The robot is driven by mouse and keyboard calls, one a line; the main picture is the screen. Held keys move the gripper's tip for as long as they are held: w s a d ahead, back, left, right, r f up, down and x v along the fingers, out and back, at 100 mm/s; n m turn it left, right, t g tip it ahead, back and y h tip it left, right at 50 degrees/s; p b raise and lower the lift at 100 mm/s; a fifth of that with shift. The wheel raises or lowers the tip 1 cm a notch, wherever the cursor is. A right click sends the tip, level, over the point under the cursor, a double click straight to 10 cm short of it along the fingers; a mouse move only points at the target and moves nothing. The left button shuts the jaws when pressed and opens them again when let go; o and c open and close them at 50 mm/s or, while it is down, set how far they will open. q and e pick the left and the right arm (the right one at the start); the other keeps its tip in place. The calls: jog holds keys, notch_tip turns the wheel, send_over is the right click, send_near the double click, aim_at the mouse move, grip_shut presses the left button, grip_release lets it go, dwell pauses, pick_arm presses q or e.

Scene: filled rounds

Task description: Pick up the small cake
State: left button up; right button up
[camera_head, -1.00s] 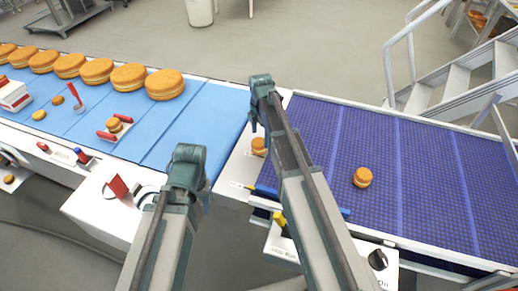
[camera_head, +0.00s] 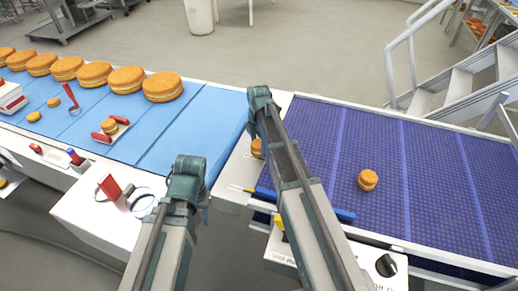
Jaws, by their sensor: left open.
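A small round golden cake (camera_head: 368,180) sits on the purple belt, to the right of my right arm and apart from it. Another small cake (camera_head: 256,148) is partly hidden behind my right arm, on the white strip between the belts. More small cakes lie on the blue belt at left, one (camera_head: 109,126) beside red pieces, others (camera_head: 54,102) further left. My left gripper (camera_head: 188,190) is open over the gap in front of the blue belt, with no cake seen in it. My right gripper (camera_head: 258,110) is over the white strip; its fingers are mostly hidden by the arm.
A row of large cakes (camera_head: 162,87) lines the far edge of the blue belt (camera_head: 210,115). The purple belt (camera_head: 430,165) is mostly clear. A blue pen-like stick (camera_head: 340,214) lies at its near edge. White stairs with a railing (camera_head: 445,85) stand at the back right.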

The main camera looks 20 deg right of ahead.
jog(key=shift+c, duration=1.2)
pick_arm(q)
jog(key=shift+r, duration=0.1)
pick_arm(e)
jog(key=shift+r, duration=0.15)
